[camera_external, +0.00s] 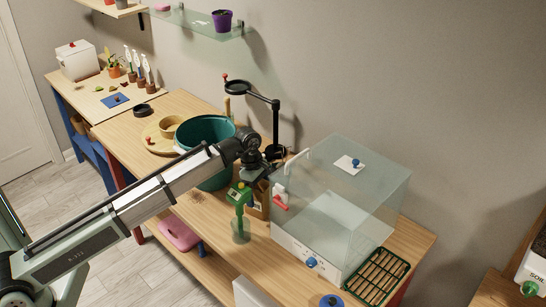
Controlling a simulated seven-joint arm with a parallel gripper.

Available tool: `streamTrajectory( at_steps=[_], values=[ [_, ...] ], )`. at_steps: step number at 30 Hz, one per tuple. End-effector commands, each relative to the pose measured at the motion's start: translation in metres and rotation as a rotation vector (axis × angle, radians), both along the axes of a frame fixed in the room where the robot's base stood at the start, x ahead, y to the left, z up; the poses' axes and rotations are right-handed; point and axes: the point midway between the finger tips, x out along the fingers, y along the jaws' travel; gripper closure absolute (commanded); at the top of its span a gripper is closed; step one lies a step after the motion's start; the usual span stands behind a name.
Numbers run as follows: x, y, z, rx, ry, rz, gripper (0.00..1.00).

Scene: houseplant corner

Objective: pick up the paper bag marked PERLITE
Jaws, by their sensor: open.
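No lettering PERLITE is legible in this view. A brown, paper-coloured object (261,207) stands on the wooden table behind a green-topped spray bottle (239,194); it may be the paper bag, but I cannot tell. Its upper part is hidden by my gripper and its left side by the bottle. My gripper (258,178) is open, pointing down close above the brown object. Its fingertips are small and dark, so I cannot tell whether they touch anything.
A glass case (345,205) stands close on the right, with a red-handled item (280,203) beside it. A large teal pot (205,130) is at the left, and a black stand (275,125) behind. A slatted green tray (378,277) lies at the front right.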

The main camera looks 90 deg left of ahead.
Motion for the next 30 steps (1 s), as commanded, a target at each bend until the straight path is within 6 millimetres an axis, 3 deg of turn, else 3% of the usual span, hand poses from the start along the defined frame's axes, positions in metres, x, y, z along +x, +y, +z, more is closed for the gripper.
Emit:
streamTrajectory(
  at_steps=[7, 30],
  values=[
    [0.0005, -0.0002, -0.0028, 0.000, 0.000, 0.000, 0.04],
    [0.0005, -0.0002, -0.0022, 0.000, 0.000, 0.000, 0.77]
  ],
)
